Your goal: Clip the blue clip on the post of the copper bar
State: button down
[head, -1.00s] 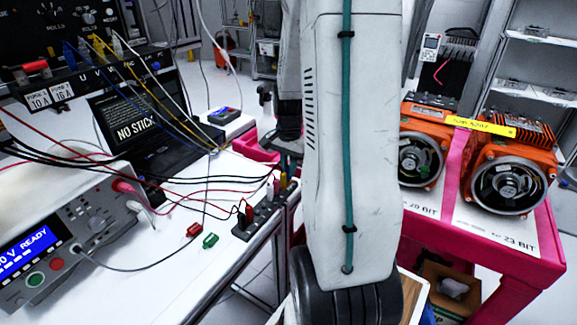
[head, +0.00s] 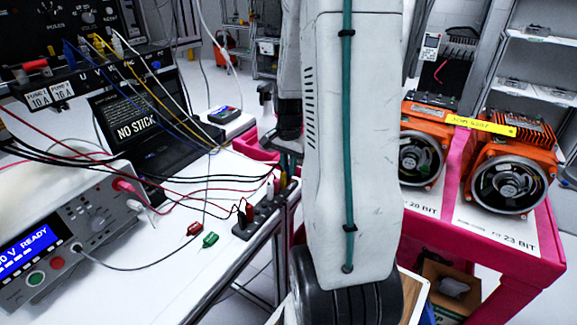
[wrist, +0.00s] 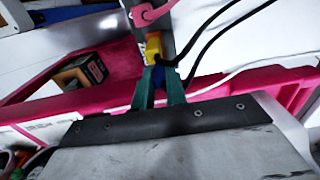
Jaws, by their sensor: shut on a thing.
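My gripper (wrist: 158,91) has teal fingers, shut on the blue clip (wrist: 158,75) in the wrist view. The blue clip is close beside a yellow clip (wrist: 153,47) on a grey bar (wrist: 160,20). I cannot tell whether the blue clip touches a post. In the head view my gripper (head: 286,158) is at the far end of the dark bar (head: 256,222), just above the yellow clip (head: 283,181). My arm hides part of this area. I cannot make out copper colour or the post under the blue clip.
Red and green clips (head: 210,240) lie loose on the white bench (head: 150,270). Cables cross the bench to the bar. The grey power unit (head: 85,225) stands at left. A pink table (head: 470,240) with orange motors (head: 510,175) is at right.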

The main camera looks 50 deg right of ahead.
jog(key=shift+f, duration=0.2)
dwell(0.3)
jog(key=c, duration=1.3)
grip_release()
jog(key=shift+c, duration=0.2)
jog(key=shift+r, duration=0.1)
jog(key=shift+r, duration=3.45)
